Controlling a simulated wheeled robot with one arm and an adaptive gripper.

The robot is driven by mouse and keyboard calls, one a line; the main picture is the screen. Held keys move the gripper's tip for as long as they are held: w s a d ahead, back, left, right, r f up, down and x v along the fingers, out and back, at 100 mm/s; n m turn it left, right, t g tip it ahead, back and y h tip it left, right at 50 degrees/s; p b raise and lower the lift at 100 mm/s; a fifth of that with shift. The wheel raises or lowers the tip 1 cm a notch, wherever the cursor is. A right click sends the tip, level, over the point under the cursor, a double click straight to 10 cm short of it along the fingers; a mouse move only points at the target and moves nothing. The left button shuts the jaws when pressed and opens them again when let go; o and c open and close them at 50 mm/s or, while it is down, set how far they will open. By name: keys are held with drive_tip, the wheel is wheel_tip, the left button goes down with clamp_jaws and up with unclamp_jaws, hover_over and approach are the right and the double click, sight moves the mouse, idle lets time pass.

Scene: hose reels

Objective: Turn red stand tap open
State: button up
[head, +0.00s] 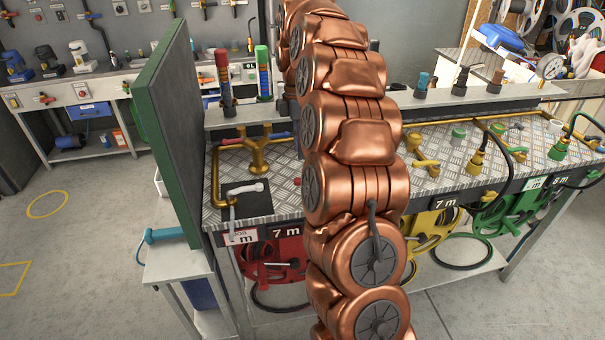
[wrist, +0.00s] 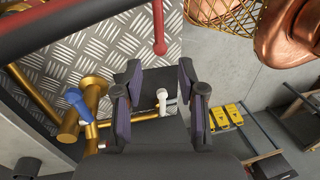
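My gripper (wrist: 160,99) is open in the wrist view, its two dark finger pads well apart. A white lever handle (wrist: 162,101) shows in the gap between the fingers; I cannot tell whether they touch it. A red lever with a round end (wrist: 159,30) hangs down beyond the fingertips, apart from them. In the head view, a white-handled tap (head: 246,188) sits on a dark plate by the brass pipework (head: 258,155), above the red hose reel (head: 272,250). Which handle is the red stand tap is not clear. My copper arm hides my gripper in the head view.
The workbench (head: 440,183) has a tread-plate top with yellow and green reels beneath. A green-edged upright panel (head: 172,120) stands close at the left. In the wrist view, a blue handle (wrist: 76,99) and brass pipes are left of the fingers. A dark red bar (wrist: 60,25) crosses the upper left.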

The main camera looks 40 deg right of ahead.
drive_tip(key=shift+s+a+f+p, duration=0.1)
drive_tip(key=shift+s+f+p, duration=0.2)
drive_tip(key=shift+f, duration=0.95)
drive_tip(key=shift+s+a+f+p, duration=0.15)
drive_tip(key=shift+f+p, duration=0.15)
drive_tip(key=shift+f, duration=1)
drive_tip(key=shift+s+a+f+p, duration=0.1)
drive_tip(key=shift+s+f+p, duration=0.2)
drive_tip(key=shift+f, duration=0.95)
drive_tip(key=shift+c, duration=0.2)
clamp_jaws()
